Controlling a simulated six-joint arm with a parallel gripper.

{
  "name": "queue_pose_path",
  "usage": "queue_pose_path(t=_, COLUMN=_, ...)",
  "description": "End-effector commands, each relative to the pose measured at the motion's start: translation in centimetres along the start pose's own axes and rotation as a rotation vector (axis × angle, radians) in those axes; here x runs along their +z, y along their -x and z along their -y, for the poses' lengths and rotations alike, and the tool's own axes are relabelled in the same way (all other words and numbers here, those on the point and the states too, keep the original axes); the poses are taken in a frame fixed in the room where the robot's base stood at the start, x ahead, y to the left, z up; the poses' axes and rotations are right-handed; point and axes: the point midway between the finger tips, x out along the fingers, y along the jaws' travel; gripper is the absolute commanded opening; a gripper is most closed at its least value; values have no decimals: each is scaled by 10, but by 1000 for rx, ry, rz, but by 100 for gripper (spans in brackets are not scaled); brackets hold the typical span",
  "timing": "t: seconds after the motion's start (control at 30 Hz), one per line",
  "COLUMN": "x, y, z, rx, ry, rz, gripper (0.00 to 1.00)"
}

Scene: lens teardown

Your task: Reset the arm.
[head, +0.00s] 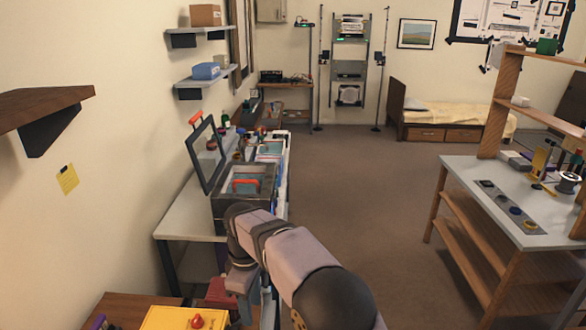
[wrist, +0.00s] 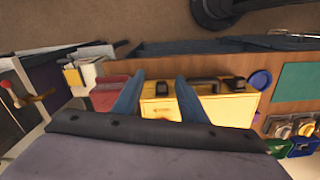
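My arm (head: 300,265) reaches forward from the bottom of the head view, then bends down at its far end. In the wrist view my gripper (wrist: 157,88) has its two blue-grey fingers spread apart, with nothing held between them. Behind the fingertips lies a yellow case (wrist: 220,108) with dark fittings; I cannot tell whether the fingers touch it. The yellow case also shows at the bottom of the head view (head: 160,318), with a red knob on it. In the head view the fingertips are hard to make out.
A red box (wrist: 106,94) lies left of the yellow case on the wooden table (wrist: 215,65). A green mat (wrist: 293,82) and small containers lie right. Ahead stands a grey bench (head: 190,215) with an open-lidded box (head: 230,212). Open floor (head: 350,190) lies between it and the right workbench (head: 470,185).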

Motion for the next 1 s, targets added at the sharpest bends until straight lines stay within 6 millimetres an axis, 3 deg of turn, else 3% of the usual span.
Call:
queue_pose_path(t=0.03, x=21, y=4, z=-2, rx=0, ry=-72, rz=0, gripper=39)
queue_pose_path(t=0.27, x=116, y=6, z=11, rx=2, ry=-444, rz=-2, gripper=39)
queue_pose_path(t=0.47, x=196, y=-2, z=48, rx=2, ry=-773, rz=-1, gripper=39)
queue_pose_path(t=0.6, x=243, y=-12, z=85, rx=3, ry=-992, rz=-2, gripper=39)
queue_pose_path(t=0.8, x=286, y=-28, z=134, rx=3, ry=-1230, rz=-1, gripper=39)
queue_pose_path(t=1.0, x=302, y=-38, z=160, rx=2, ry=-1342, rz=0, gripper=39)
